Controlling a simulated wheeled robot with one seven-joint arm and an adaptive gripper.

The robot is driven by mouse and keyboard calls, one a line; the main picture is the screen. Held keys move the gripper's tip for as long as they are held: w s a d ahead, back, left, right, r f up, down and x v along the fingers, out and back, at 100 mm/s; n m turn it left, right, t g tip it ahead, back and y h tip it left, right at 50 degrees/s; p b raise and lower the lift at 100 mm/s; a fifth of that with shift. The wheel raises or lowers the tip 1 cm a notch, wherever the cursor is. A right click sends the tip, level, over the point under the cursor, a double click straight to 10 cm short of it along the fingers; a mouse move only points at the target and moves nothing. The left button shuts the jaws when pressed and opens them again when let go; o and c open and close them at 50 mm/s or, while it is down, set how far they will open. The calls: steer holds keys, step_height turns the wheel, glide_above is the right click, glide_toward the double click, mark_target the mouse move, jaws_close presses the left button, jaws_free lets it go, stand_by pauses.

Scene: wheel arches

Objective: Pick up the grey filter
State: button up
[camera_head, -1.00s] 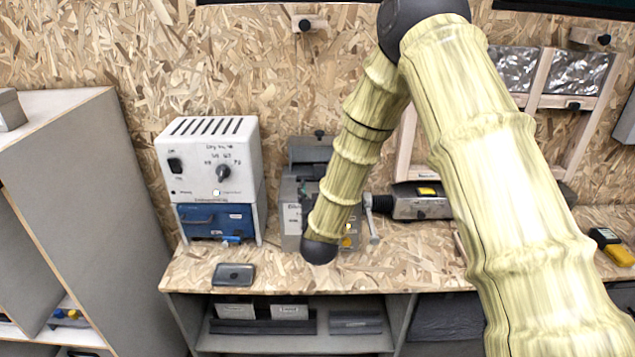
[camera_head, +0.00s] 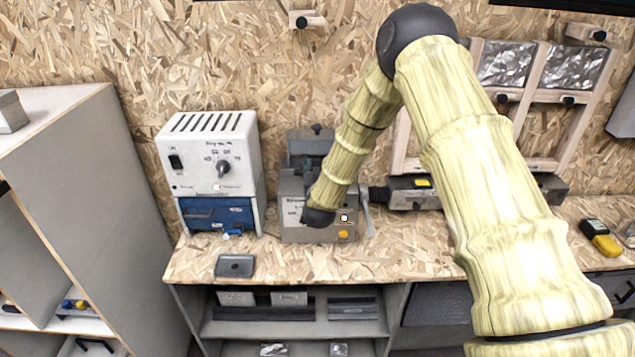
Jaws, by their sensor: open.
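A flat, dark grey, rounded block (camera_head: 235,266) lies on the front left of the wooden bench; it may be the grey filter, but I cannot be sure. Nothing touches it. My arm reaches in from the right and bends down, and its dark lower joint is in front of the grey machine, to the right of and above the block in the picture. The fingers of my gripper are not visible; they are out of sight beyond the arm.
A white control box (camera_head: 215,155) on a blue unit (camera_head: 217,215) stands behind the block. The grey machine (camera_head: 330,236) is at the bench's middle. A grey cabinet (camera_head: 110,190) rises at the left. A yellow meter (camera_head: 603,240) lies at the right. The bench front (camera_head: 400,262) is clear.

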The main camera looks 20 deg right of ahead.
steer(key=shift+w+d, duration=0.1)
steer(key=shift+w, duration=0.25)
jaws_close()
steer(key=shift+r, duration=0.1)
step_height(320, 180, up, 18)
steer(key=b, duration=0.5)
stand_by(0.5)
